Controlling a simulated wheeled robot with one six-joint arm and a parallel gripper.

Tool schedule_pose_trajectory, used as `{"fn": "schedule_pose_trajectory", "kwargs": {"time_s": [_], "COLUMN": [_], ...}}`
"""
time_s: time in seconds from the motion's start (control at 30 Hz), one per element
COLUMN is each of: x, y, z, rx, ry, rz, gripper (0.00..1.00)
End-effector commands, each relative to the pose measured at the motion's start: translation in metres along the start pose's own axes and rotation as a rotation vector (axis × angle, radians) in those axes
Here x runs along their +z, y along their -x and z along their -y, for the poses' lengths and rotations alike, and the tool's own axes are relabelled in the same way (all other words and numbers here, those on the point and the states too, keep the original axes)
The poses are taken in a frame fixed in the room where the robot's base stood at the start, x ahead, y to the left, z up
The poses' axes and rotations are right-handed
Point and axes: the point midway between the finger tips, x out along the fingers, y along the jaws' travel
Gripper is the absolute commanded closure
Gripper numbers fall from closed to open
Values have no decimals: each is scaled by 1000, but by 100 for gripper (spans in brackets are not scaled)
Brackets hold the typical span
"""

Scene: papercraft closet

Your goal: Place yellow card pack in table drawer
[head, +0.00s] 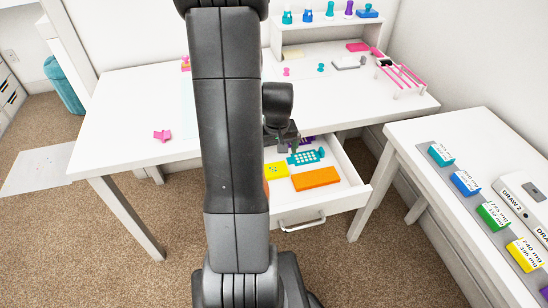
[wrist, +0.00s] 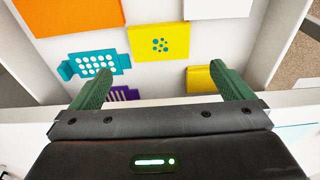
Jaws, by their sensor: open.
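The table drawer (head: 345,193) is pulled open under the white table. My gripper (wrist: 162,82) is open, with its green fingers over the back part of the drawer; in the head view, my gripper (head: 290,149) is partly hidden by my arm. A yellow piece with teal dots (wrist: 160,42) lies in the drawer, and it also shows in the head view (head: 276,170). A second, plain yellow piece (wrist: 199,79) lies near the right fingertip, apart from the dotted one. I cannot tell which is the card pack. Nothing is visibly held between the fingers.
The drawer also holds an orange block (head: 315,178), a teal piece with holes (head: 306,156), a purple piece (wrist: 124,93) and a white-topped piece (wrist: 217,8). A pink piece (head: 162,135) lies on the table (head: 130,113). A side table (head: 440,190) stands at right.

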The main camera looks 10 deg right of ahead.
Motion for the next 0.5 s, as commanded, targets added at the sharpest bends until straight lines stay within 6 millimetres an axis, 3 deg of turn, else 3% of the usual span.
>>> {"fn": "schedule_pose_trajectory", "kwargs": {"time_s": [0.2, 0.5], "x": [0, 0], "y": [24, 29], "z": [0, 0], "rx": [0, 0], "ry": [0, 0], "rz": [-1, 0], "gripper": [0, 0]}}
